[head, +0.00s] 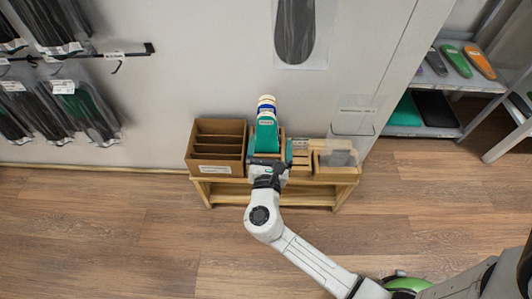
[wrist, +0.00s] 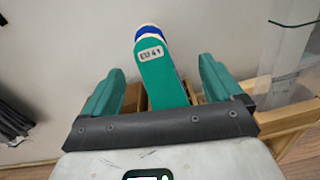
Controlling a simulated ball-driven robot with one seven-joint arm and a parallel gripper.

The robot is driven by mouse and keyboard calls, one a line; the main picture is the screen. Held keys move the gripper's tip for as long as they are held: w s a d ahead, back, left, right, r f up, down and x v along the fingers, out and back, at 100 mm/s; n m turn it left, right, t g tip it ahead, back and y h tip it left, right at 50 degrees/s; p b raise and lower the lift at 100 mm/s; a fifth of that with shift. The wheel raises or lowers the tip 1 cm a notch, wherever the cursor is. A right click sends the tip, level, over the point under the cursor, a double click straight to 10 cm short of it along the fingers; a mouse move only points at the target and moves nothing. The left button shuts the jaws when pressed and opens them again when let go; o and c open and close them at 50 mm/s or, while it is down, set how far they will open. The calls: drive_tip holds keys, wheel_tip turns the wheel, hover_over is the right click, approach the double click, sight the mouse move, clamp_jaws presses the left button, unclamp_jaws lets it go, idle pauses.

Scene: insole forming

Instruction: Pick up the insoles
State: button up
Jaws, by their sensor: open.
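The insoles (head: 266,125) stand upright in a narrow slot of the wooden holder on the low bench. In the wrist view the front insole (wrist: 158,84) is green with a white "EU 41" label, and blue and white edges show behind its rounded top. My gripper (head: 269,148) is at the front of the insoles. In the wrist view its two green fingers (wrist: 162,68) are spread, one on each side of the insoles, with gaps on both sides. Nothing is held. The lower ends of the insoles are hidden by my gripper and the holder.
A brown compartment box (head: 217,147) stands left of the insoles. A wooden tray with clear panels (head: 336,158) stands to the right. The wooden bench (head: 340,193) is against the wall. Packaged insoles (head: 90,110) hang at left; a grey shelf (head: 440,80) stands at right.

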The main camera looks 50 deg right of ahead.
sight(266, 123)
drive_tip(key=shift+n+t, duration=0.5)
drive_tip(key=shift+n, duration=0.4)
drive_tip(key=b+x, duration=0.1)
drive_tip(key=x, duration=0.2)
drive_tip(key=f+b+x, duration=0.1)
drive_tip(key=x, duration=0.3)
drive_tip(key=w+a+b+x, duration=0.1)
drive_tip(key=x, duration=0.2)
drive_tip(key=shift+w+d+f, duration=0.25)
drive_tip(key=shift+d, duration=0.1)
drive_tip(key=c, duration=1.4)
